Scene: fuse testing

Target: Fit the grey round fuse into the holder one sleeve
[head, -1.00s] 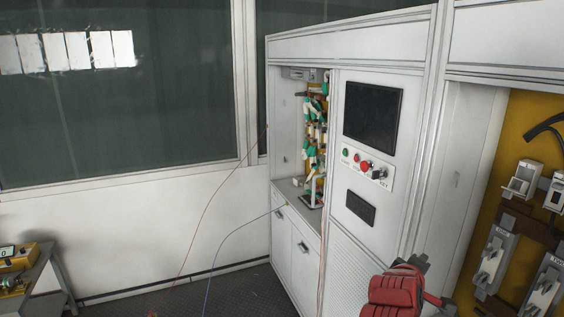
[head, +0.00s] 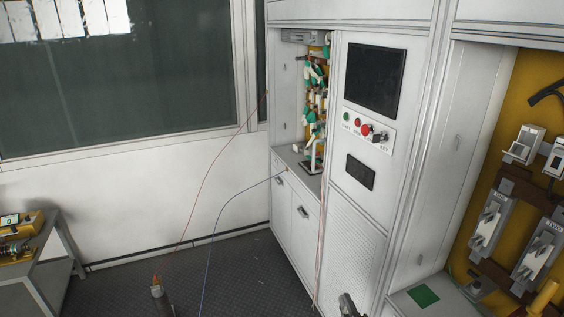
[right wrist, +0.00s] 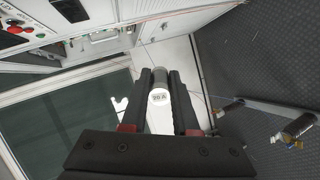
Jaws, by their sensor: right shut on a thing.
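The grey round fuse (right wrist: 160,97) shows end-on in the right wrist view, with "20 A" on its white end. My right gripper (right wrist: 160,82) is shut on it, one dark finger on each side. In the head view only a dark part of my right gripper (head: 349,305) shows at the bottom edge, in front of the cabinet; the fuse is hidden there. White fuse holders (head: 524,145) are on the yellow panel at the right, well apart from the gripper; I cannot tell which is holder one. My left gripper is not in view.
The cabinet has a screen (head: 374,79), buttons and a wired niche (head: 315,105). A green square (head: 423,296) lies on a ledge at lower right. Red and blue wires (head: 227,205) hang over the floor. A bench (head: 45,265) stands at left; the floor between is mostly clear.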

